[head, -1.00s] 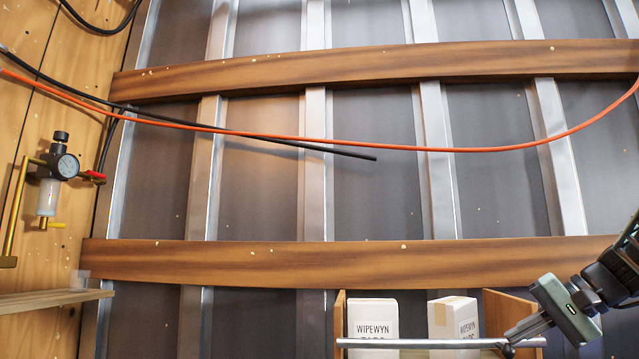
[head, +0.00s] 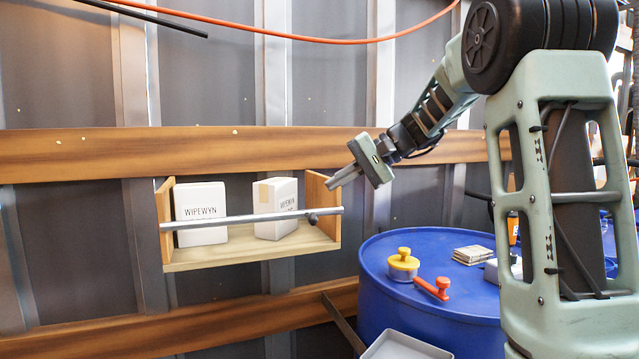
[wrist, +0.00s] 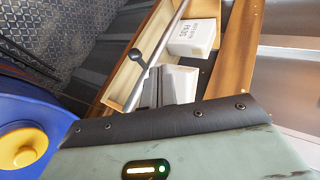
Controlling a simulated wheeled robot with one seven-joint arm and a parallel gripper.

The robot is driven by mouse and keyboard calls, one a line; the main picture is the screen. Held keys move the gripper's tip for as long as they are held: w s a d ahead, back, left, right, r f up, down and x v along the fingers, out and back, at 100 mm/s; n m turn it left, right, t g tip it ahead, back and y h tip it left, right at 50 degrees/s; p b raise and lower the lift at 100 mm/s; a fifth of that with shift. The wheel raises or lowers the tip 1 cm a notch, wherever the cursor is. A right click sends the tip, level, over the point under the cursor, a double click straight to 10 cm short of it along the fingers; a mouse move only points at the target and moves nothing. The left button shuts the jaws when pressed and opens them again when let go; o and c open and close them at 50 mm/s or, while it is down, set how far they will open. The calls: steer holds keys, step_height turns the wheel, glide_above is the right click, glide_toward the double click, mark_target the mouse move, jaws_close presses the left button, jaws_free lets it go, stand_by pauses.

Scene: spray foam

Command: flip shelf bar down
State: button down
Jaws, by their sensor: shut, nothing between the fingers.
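A small wooden wall shelf holds two white boxes. In the head view, a grey metal bar (head: 240,219) runs across the shelf's open front at about mid-height, with a dark knob (head: 313,218) near its right end. The wooden shelf (head: 250,254) has its base and both side panels in view. In the wrist view, the bar (wrist: 172,32) and knob (wrist: 135,55) show beyond my fingers. I cannot tell whether the fingertips touch the bar.
The white boxes (head: 201,212) (head: 275,207) stand behind the bar. A blue drum (head: 375,290) stands right of and below the shelf, with a yellow-capped jar (head: 403,262) and a red-orange tool (head: 434,287) on top. A wooden beam (head: 90,155) runs behind the shelf. Free space lies before the shelf.

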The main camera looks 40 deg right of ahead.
steer(key=v, duration=0.6)
steer(key=shift+s+d, duration=0.25)
steer(key=shift+d, duration=0.1)
steer(key=shift+r, duration=0.1)
steer(key=s+a+f+n+g+h, duration=0.1)
steer(key=s+a+f+n+g, duration=0.15)
steer(key=a+f, duration=0.45)
steer(key=s+a+f+n+g, duration=0.1)
steer(key=a+f+n+g, duration=0.15)
steer(key=a, duration=0.85)
steer(key=s+a+f+n+g+h, duration=0.1)
steer(key=s+a+f+g, duration=0.15)
steer(key=a+f, duration=0.5)
steer(key=s+a+f+n+h, duration=0.3)
steer(key=s+a+f+n, duration=0.25)
steer(key=s, duration=0.35)
steer(key=s+a+f+n+h, duration=0.2)
steer(key=s+a+f+n, duration=0.3)
steer(key=s+a, duration=0.3)
step_height(320, 180, up, 13)
steer(key=s+d+p, duration=0.1)
steer(key=p, duration=1.2)
steer(key=shift+r+m+p, duration=0.25)
steer(key=shift+m+p, duration=0.1)
steer(key=shift+p, duration=0.05)
steer(key=shift+d+g, duration=0.15)
steer(key=shift+g, duration=0.1)
